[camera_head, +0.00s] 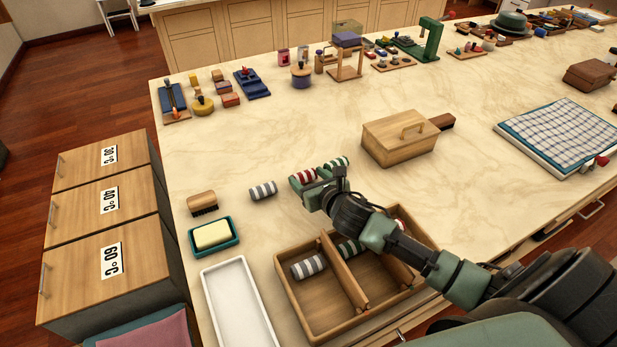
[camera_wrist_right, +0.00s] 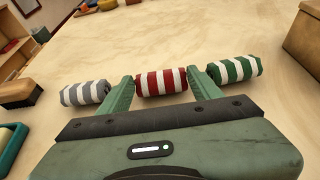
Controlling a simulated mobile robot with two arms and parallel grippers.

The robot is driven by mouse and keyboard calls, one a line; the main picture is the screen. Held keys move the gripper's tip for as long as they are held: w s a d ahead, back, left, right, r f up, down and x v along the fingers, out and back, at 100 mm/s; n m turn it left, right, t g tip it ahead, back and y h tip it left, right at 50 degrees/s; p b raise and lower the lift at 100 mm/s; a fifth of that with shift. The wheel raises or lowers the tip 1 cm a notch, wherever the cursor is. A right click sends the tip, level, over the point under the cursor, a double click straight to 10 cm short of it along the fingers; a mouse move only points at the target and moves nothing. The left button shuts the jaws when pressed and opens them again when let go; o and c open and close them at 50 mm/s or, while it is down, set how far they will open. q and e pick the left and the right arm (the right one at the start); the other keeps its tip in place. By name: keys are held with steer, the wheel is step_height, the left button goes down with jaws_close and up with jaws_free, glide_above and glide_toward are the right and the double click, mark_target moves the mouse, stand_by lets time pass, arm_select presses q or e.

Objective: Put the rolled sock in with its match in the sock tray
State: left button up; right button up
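Three rolled striped socks lie in a row on the counter: grey (camera_head: 263,190), red (camera_head: 302,177) and green (camera_head: 338,162). My right gripper (camera_head: 322,187) is low over the row. In the right wrist view its open fingers stand either side of the red sock (camera_wrist_right: 161,82), close to its ends. The grey sock (camera_wrist_right: 86,92) is outside the left finger, the green sock (camera_wrist_right: 235,69) outside the right one. The wooden sock tray (camera_head: 318,308) has a grey striped sock (camera_head: 308,266) in its left compartment and a green striped sock (camera_head: 350,248) past the divider. My arm hides part of the tray.
A brush (camera_head: 202,203), a soap dish (camera_head: 214,236) and a white tray (camera_head: 238,305) stand left of the sock tray. A lidded wooden box (camera_head: 400,138) stands behind my right gripper. Several small items line the counter's back. Bare counter lies between.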

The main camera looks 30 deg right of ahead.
steer(key=shift+o, duration=1.4)
